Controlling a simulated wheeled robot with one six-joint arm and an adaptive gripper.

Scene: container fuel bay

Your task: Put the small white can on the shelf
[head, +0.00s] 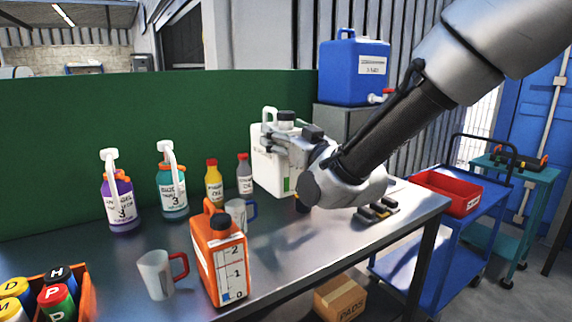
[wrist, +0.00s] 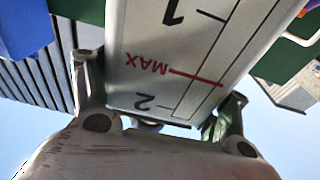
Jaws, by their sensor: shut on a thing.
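The small white can (head: 268,172) is at the back of the metal bench, in front of the green panel. It is white with a dark cap and a green mark low on its front. My gripper (head: 287,138) is shut on its upper part. In the wrist view the can (wrist: 190,60) fills the middle, with a printed scale and a red MAX line, between the two fingers of my gripper (wrist: 160,97). I cannot tell whether its base touches the bench. I cannot tell which surface is the shelf.
An orange can (head: 222,262), a mug with a red handle (head: 155,274), several bottles and another mug stand on the bench (head: 300,262). A blue container (head: 352,70) stands on a grey cabinet behind. A blue cart with a red tray (head: 446,192) is at right.

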